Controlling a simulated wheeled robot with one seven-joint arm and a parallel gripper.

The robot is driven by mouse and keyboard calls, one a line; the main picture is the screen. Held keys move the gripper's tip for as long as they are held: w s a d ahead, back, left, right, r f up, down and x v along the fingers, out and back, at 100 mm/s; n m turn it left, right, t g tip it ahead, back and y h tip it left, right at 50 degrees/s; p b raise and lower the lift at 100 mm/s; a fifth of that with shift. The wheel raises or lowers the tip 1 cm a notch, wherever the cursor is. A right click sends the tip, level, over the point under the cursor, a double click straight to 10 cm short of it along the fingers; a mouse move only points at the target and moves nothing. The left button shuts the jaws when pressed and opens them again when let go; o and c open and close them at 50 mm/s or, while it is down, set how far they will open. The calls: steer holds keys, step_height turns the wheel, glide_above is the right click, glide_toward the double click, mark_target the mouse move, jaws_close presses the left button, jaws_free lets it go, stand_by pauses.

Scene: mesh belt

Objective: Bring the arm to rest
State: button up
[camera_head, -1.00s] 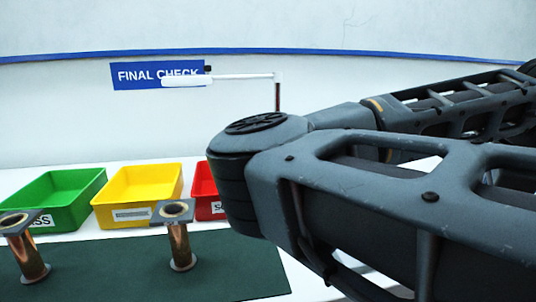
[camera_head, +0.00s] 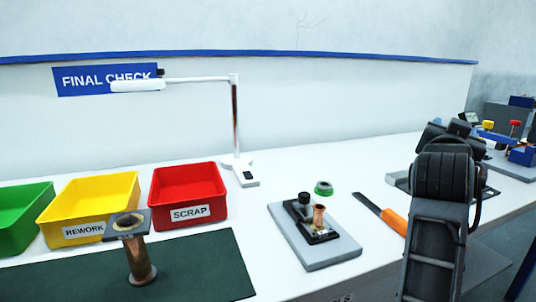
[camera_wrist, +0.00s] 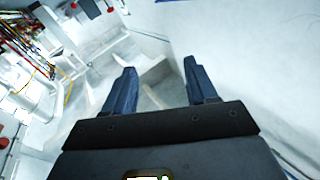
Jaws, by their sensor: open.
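My gripper (camera_wrist: 162,88) shows in the wrist view with its two dark blue fingers apart and nothing between them. It points away from the bench, toward a blurred part of the room. In the head view my arm stands folded at the right, in front of the bench's right part. The gripper itself cannot be made out clearly there.
On the white bench stand a green bin (camera_head: 22,235), a yellow bin (camera_head: 97,212), a red bin (camera_head: 187,198) and a lamp (camera_head: 236,130). A copper part with a square flange (camera_head: 138,258) stands on the dark mat (camera_head: 205,270). A grey fixture plate (camera_head: 320,252) and an orange-handled tool (camera_head: 393,221) lie near my arm.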

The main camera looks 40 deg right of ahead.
steer(key=a+f+n+t+y, duration=1.15)
steer(key=a+f+n, duration=0.55)
steer(key=a, duration=0.3)
steer(key=s+a+f+g+y, duration=0.1)
steer(key=s+a+f+y, duration=0.2)
steer(key=s+a, duration=0.6)
steer(key=s+a+f+y, duration=0.4)
steer(key=s+a, duration=0.5)
steer(key=s, duration=0.4)
steer(key=shift+a+f+g+p, duration=0.35)
steer(key=shift+f+p, duration=0.1)
steer(key=shift+f, duration=0.25)
